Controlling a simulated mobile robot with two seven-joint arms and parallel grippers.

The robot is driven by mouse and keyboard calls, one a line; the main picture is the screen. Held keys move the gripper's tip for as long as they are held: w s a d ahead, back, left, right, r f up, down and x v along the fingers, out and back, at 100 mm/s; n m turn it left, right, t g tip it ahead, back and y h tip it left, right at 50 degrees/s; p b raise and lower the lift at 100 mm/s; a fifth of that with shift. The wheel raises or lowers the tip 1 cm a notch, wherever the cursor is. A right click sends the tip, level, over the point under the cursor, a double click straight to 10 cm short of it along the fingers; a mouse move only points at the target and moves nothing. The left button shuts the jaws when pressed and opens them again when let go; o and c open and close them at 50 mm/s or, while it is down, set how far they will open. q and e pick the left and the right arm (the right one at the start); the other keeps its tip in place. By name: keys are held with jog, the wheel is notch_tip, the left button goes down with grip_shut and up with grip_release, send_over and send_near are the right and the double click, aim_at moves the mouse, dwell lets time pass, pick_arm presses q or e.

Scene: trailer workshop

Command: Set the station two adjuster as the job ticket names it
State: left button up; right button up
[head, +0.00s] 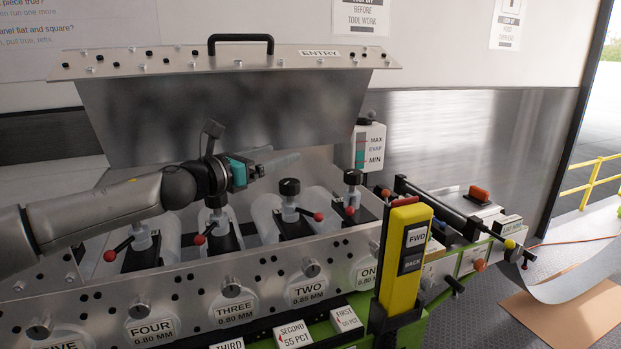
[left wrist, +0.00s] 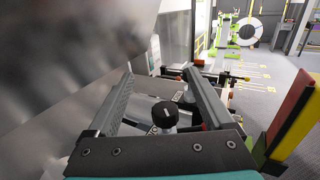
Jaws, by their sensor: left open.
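The station two adjuster (head: 290,187) is a black knob on a pale metal post, with a red-ball lever at its side. White cards SECOND 55 PCT (head: 294,336) and FIRST 50 PCT (head: 346,319) sit at the front. My right gripper is not seen.
Neighbouring adjusters stand close on both sides, at ONE (head: 353,177) and THREE (head: 215,217). A raised ENTRY cover (head: 225,105) rises behind the arm. A yellow FWD/BACK control box (head: 405,258) stands at right. The grey floor beyond is partly clear.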

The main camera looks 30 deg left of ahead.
aim_at(293, 179)
pick_arm(q)
jog(key=f+b, duration=0.4)
jog(key=f, duration=0.1)
jog(key=f+b, duration=0.2)
jog(key=f, duration=0.1)
jog(key=shift+s+f+b, duration=0.15)
jog(key=shift+s+b, duration=0.1)
jog(key=shift+b, duration=0.05)
jog(key=shift+w+d+r+p, duration=0.1)
jog(key=shift+w+r+p, duration=0.15)
jog(key=shift+w+p, duration=0.3)
jog(key=shift+w+r+p, duration=0.25)
jog(key=shift+w+p, duration=0.15)
jog(key=shift+p, duration=0.1)
jog(key=p+x, duration=0.1)
jog(key=x, duration=0.3)
jog(key=shift+f+p, duration=0.15)
jog(key=shift+p, duration=0.15)
jog(key=shift+x, duration=0.85)
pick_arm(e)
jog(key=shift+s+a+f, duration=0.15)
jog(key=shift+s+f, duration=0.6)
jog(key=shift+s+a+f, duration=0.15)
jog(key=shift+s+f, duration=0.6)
pick_arm(q)
jog(key=shift+f, duration=0.1)
grip_shut()
